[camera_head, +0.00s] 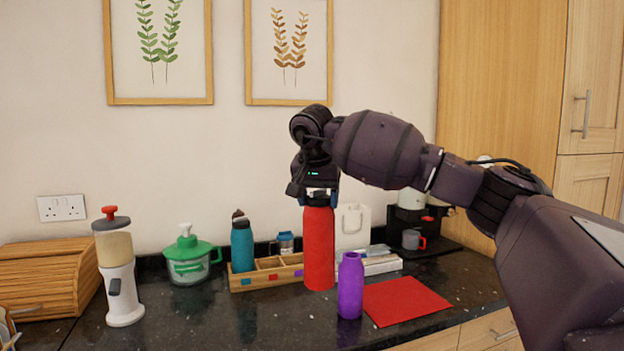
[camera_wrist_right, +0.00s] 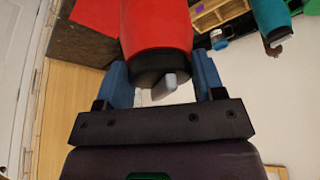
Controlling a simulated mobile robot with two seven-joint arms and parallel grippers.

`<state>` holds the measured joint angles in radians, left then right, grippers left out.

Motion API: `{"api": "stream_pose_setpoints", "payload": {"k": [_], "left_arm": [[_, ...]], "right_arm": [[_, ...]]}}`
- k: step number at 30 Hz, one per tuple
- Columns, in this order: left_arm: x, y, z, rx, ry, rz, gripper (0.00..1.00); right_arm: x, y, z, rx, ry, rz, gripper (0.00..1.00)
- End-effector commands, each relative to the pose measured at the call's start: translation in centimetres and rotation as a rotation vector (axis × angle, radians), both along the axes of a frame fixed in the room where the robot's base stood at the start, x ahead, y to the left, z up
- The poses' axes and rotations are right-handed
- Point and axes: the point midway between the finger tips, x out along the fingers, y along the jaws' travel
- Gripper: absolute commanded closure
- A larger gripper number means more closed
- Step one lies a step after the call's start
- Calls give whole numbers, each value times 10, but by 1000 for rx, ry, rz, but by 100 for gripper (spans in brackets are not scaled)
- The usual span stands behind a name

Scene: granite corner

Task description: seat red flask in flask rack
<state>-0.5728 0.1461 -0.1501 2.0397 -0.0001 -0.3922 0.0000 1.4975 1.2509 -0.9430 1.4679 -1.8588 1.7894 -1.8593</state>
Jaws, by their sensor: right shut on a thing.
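The red flask (camera_head: 319,255) hangs upright under my right gripper (camera_head: 320,193), which is shut on its dark cap. In the right wrist view the red flask (camera_wrist_right: 157,28) sits between the blue fingers of the gripper (camera_wrist_right: 163,82). The wooden flask rack (camera_head: 241,284) stands on the counter, with a teal flask (camera_head: 242,246) in its left end. Empty compartments show right of the teal flask. The red flask is in front of the rack's right end and hides it; I cannot tell whether its base touches anything. My left gripper is out of view.
A purple flask (camera_head: 350,288) stands just right of and nearer than the red flask, beside a red mat (camera_head: 405,302). A green-lidded jar (camera_head: 190,262) and a dispenser (camera_head: 122,285) stand left. A coffee machine (camera_head: 425,228) and white boxes are behind right.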

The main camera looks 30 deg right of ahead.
Motion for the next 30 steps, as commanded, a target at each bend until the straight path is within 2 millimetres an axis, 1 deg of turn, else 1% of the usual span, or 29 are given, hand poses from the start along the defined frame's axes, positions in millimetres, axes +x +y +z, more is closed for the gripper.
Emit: {"api": "stream_pose_setpoints", "payload": {"k": [1,5,11,18,21,24,30], "left_arm": [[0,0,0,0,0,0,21],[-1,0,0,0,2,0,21],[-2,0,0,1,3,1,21],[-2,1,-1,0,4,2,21],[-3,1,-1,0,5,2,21],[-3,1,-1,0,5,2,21],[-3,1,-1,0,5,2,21]], "right_arm": [[-7,5,-11,-2,2,26,100],[-25,23,-39,-2,5,98,100],[-56,55,-90,-1,5,228,100],[-100,101,-162,1,6,411,100],[-116,118,-188,3,4,479,100],[-130,132,-209,3,4,536,100],[-151,154,-245,2,3,626,100]]}}
